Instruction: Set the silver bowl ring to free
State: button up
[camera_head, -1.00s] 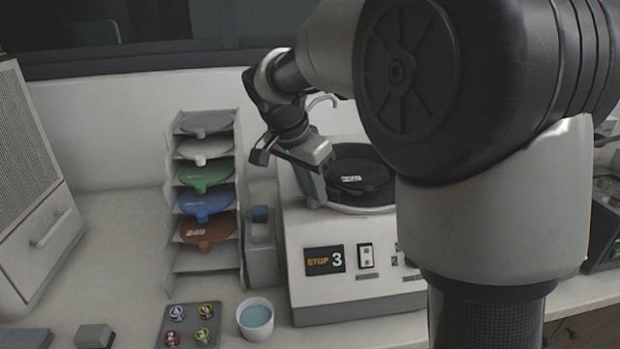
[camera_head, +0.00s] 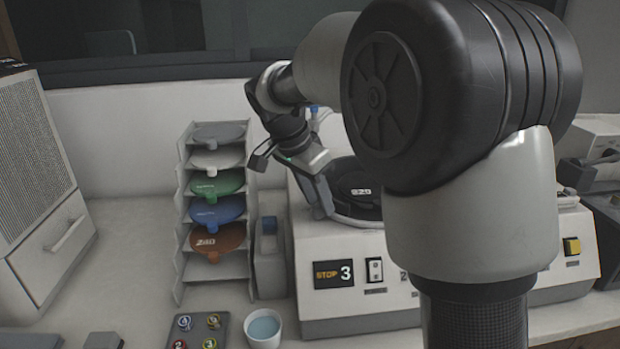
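The machine (camera_head: 320,303) stands on the bench, with a round bowl sunk in its top and a dark disc (camera_head: 358,190) inside. A silver-grey ring (camera_head: 352,222) edges the bowl; its front left part shows, and my arm hides its right side. The display (camera_head: 333,274) on the machine's front reads "STOP 3". My gripper (camera_head: 322,208) points down at the left edge of the bowl, by the ring. I cannot tell whether it touches the ring. The fingers show almost edge-on, so the gap between them cannot be seen.
A grey rack (camera_head: 183,225) of coloured discs stands to the left of the machine, with a grey block (camera_head: 270,275) between them. A white cup (camera_head: 263,328) of bluish liquid and a tray (camera_head: 223,338) of small round pieces are in front. A yellow button (camera_head: 571,247) is at right.

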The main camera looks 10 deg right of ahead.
jog(key=p+v, duration=0.2)
jog(key=v, duration=1.5)
jog(key=shift+p, duration=0.3)
jog(key=shift+r, duration=0.1)
